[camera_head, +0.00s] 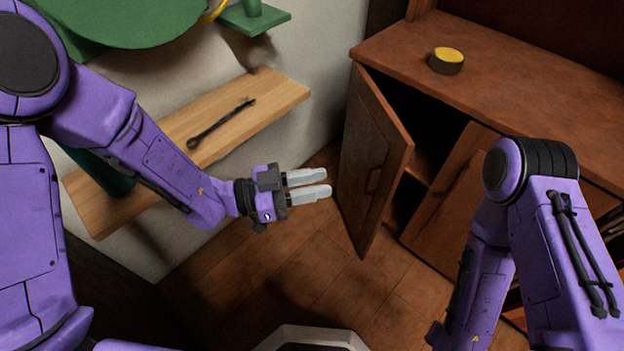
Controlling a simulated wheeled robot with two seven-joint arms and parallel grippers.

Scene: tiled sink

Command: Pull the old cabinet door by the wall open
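The old wooden cabinet (500,75) stands at the right by the wall. Its left door (373,165) is swung partly open, and a dark interior with a shelf shows behind it. The door's handle (374,180) is on its outer face. The other door (450,205) looks closed and is partly hidden by my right arm. My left gripper (328,183) is to the left of the open door, apart from it, with nothing between its two pale fingers, which have a small gap. My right gripper is out of view below the picture.
A wooden wall shelf (285,92) with a dark wrench (220,123) lies under my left arm. A yellow-topped round tin (446,61) sits on the cabinet. A green object (140,20) is at the upper left. The tiled floor (300,250) left of the door is clear.

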